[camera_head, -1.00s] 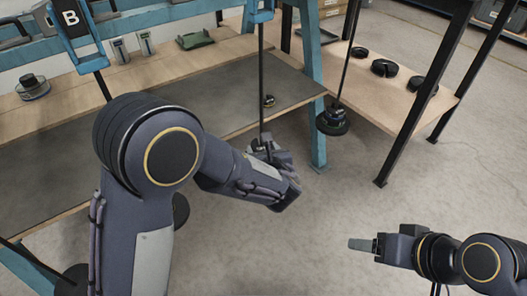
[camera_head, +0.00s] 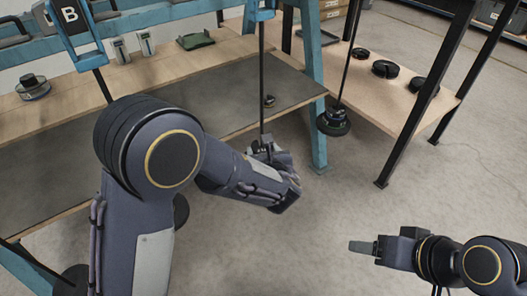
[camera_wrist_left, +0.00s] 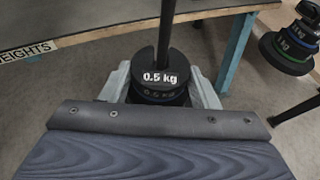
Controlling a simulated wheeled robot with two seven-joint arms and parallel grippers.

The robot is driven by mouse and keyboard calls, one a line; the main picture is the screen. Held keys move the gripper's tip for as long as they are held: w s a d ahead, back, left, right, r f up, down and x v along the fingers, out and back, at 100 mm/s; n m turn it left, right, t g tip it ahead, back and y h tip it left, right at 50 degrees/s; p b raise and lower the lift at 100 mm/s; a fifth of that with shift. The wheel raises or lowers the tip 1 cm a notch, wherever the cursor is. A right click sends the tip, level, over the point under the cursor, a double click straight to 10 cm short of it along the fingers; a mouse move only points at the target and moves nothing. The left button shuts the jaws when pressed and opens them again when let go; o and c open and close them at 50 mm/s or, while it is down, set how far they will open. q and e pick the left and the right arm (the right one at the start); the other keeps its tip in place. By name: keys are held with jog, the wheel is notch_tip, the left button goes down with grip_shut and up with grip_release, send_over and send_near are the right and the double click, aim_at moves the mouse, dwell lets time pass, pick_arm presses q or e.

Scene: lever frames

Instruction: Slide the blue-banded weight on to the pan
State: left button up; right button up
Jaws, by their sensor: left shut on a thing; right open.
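My left gripper (camera_head: 268,150) is shut on a black weight marked 0.5 kg (camera_wrist_left: 158,77), which sits around a thin upright rod (camera_head: 262,80). In the left wrist view its fingers (camera_wrist_left: 160,88) lie on both sides of the weight. A second 0.5 kg weight (camera_wrist_left: 160,95) shows just under it. The pan below is hidden. A second rod to the right carries a stack of dark weights (camera_head: 333,121); the wrist view shows this stack with green and bluish edges (camera_wrist_left: 290,45). My right gripper (camera_head: 362,246) is open and empty over the floor.
A blue frame post (camera_head: 318,130) stands close right of my left gripper. Several dark weights (camera_head: 385,68) lie on the right wooden bench. Another weight (camera_head: 33,87) lies on the left bench. The floor at lower middle is clear.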

pick_arm(q)
jog(key=o, duration=1.2)
jog(key=shift+c, duration=0.2)
jog(key=shift+o, duration=0.2)
jog(key=shift+f, duration=0.15)
jog(key=shift+s, duration=0.1)
jog(key=p+v, duration=0.1)
jog(key=v, duration=0.6)
jog(key=shift+p, duration=0.35)
